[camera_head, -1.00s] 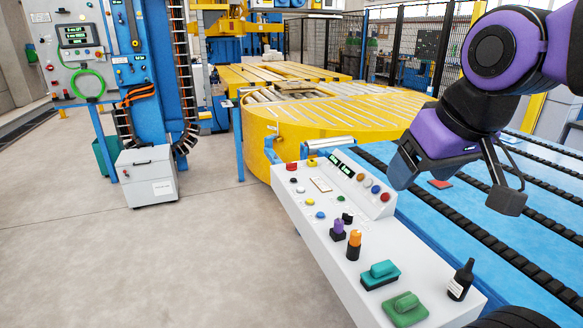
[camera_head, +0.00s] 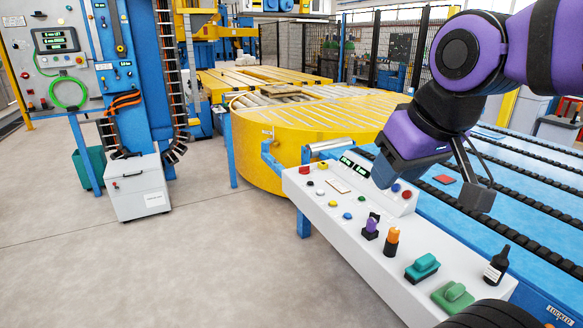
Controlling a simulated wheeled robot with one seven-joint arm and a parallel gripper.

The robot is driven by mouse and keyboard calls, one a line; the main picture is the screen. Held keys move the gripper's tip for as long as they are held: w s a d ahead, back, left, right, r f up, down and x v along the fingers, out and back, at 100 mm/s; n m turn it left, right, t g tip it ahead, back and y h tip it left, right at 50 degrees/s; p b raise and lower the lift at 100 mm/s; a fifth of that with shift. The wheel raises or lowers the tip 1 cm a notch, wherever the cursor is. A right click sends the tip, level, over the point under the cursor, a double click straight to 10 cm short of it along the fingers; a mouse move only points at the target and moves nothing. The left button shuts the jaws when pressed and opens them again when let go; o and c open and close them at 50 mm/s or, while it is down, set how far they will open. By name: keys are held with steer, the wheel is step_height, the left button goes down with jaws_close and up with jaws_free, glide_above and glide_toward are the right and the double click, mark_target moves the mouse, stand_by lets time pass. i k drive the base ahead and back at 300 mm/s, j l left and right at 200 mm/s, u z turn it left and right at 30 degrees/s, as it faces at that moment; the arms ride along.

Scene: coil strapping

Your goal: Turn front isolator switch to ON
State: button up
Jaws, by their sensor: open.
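My gripper (camera_head: 432,187) hangs at the right above the white control console (camera_head: 335,228). Its two fingers are spread apart with nothing between them. The console top carries several coloured buttons and small knobs, among them a black switch (camera_head: 374,217). I cannot tell which control is the front isolator switch, nor read any ON or OFF marking. The grey panel (camera_head: 58,62) on the blue machine at far left also has small knobs and buttons, too small to read. My gripper hides part of the console's raised rear strip.
On the console stand a purple stamp-like item (camera_head: 370,229), an orange one (camera_head: 392,240), a teal block (camera_head: 422,267), a green block (camera_head: 453,295) and a black bottle (camera_head: 496,263). A yellow roller table (camera_head: 275,150) lies behind. A white cabinet (camera_head: 140,187) stands left; the floor between is clear.

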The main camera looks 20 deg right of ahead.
mark_target(304, 170)
steer(key=i+j+z, duration=0.1)
steer(key=i+j, duration=0.25)
steer(key=i+j+z, duration=0.1)
steer(key=i+j, duration=0.25)
steer(key=j, duration=0.15)
steer(key=i+j+z, duration=0.1)
steer(key=i+j, duration=0.2)
steer(key=j, duration=0.2)
steer(key=i+j+z, duration=0.1)
steer(key=i, duration=0.35)
steer(key=i+j, duration=0.1)
steer(key=i, duration=0.3)
steer(key=i+j+z, duration=0.15)
steer(key=i, duration=0.3)
steer(key=i+j, duration=0.1)
steer(key=i, duration=0.3)
steer(key=z, duration=0.05)
